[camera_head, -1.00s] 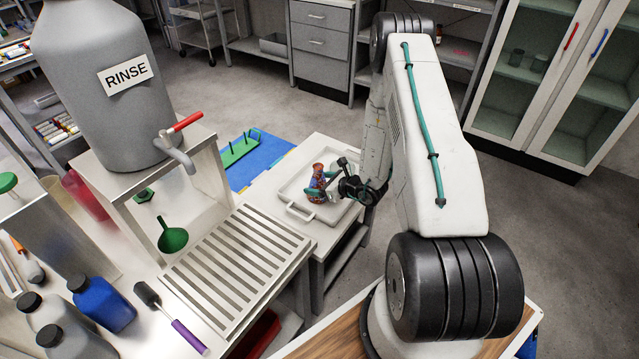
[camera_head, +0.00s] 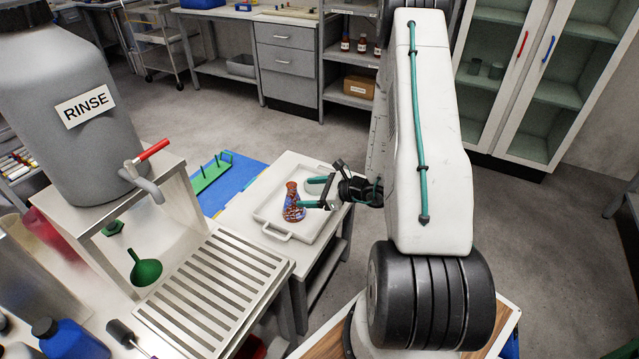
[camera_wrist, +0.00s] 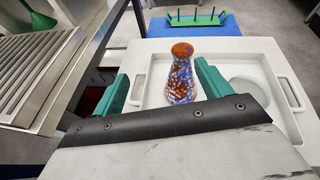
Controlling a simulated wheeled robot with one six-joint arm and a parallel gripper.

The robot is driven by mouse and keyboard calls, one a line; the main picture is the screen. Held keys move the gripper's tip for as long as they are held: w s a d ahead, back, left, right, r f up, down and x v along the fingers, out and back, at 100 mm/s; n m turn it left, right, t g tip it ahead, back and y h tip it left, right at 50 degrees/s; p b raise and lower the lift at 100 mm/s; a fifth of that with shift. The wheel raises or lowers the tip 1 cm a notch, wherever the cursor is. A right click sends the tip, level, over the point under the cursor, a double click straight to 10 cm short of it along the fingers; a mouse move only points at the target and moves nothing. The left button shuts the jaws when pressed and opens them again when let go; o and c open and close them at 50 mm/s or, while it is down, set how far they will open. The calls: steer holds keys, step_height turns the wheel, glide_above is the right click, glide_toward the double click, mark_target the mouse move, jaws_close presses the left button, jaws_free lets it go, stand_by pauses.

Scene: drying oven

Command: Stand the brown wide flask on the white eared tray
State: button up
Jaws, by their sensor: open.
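The flask (camera_head: 293,203) is conical, reddish-brown at the neck with a blue, white and brown speckled body. It stands upright on the white tray (camera_head: 277,235), which has an ear handle at each end. In the wrist view the flask (camera_wrist: 181,75) stands between and beyond the green fingers, with the tray (camera_wrist: 262,68) around it. My gripper (camera_head: 316,192) is open, its fingers just to the right of the flask and apart from it in the head view. The gripper (camera_wrist: 160,88) holds nothing.
A steel stand with the grey RINSE jug (camera_head: 75,110) and its red-handled tap is at the left. A slatted drain rack (camera_head: 212,287) lies before the tray's table. A green peg rack (camera_head: 212,172) sits on a blue mat behind.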

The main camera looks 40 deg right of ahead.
steer(key=s+a+r+n+g+y, duration=0.25)
steer(key=a+r+n+g, duration=0.25)
steer(key=a+r+n, duration=0.5)
steer(key=s+a+r+n+g+y, duration=0.2)
steer(key=s+a+r+n+g, duration=0.3)
steer(key=a+r, duration=0.6)
steer(key=s+d+r+n+h, duration=0.1)
steer(key=s+r+n+h, duration=0.4)
steer(key=s+r+n, duration=0.2)
steer(key=s+r+n+h, duration=0.6)
steer(key=s+n, duration=0.1)
steer(key=s, duration=0.5)
steer(key=shift+d+r+g, duration=0.3)
steer(key=shift+d+r, duration=0.05)
steer(key=shift+w, duration=0.1)
